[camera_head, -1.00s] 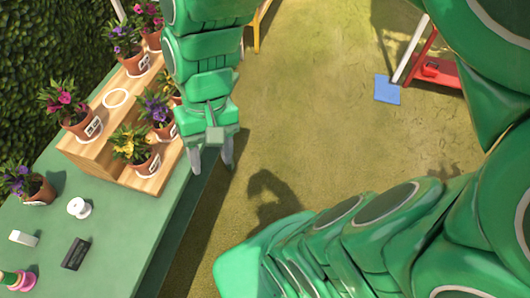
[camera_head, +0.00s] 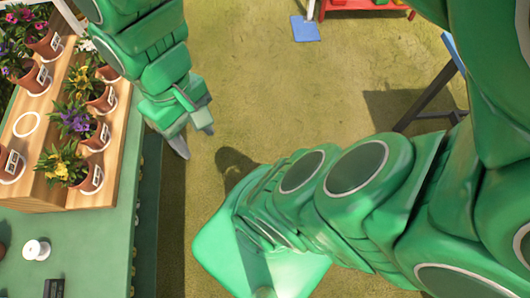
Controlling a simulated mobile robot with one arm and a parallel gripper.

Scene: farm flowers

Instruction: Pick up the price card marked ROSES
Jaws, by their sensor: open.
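A small dark card or block (camera_head: 54,288) lies on the green table at the bottom left, cut off by the frame edge. Its lettering is too small to read, so I cannot tell whether it says ROSES. The potted flowers on the wooden stand carry small white tags, such as the one on the yellow-flower pot (camera_head: 95,178); these are unreadable too. My gripper (camera_head: 195,140) is open and looks empty, pointing down to the right of the stand and table, with ground seen behind it. It is well apart from the dark card.
The green table (camera_head: 90,235) runs down the left, bearing the stepped wooden stand (camera_head: 75,195) and a white spool-like object (camera_head: 36,250). A blue square (camera_head: 304,28) lies on the ground near a red bench (camera_head: 365,5). A dark angled leg (camera_head: 425,98) stands at right. Middle ground is open.

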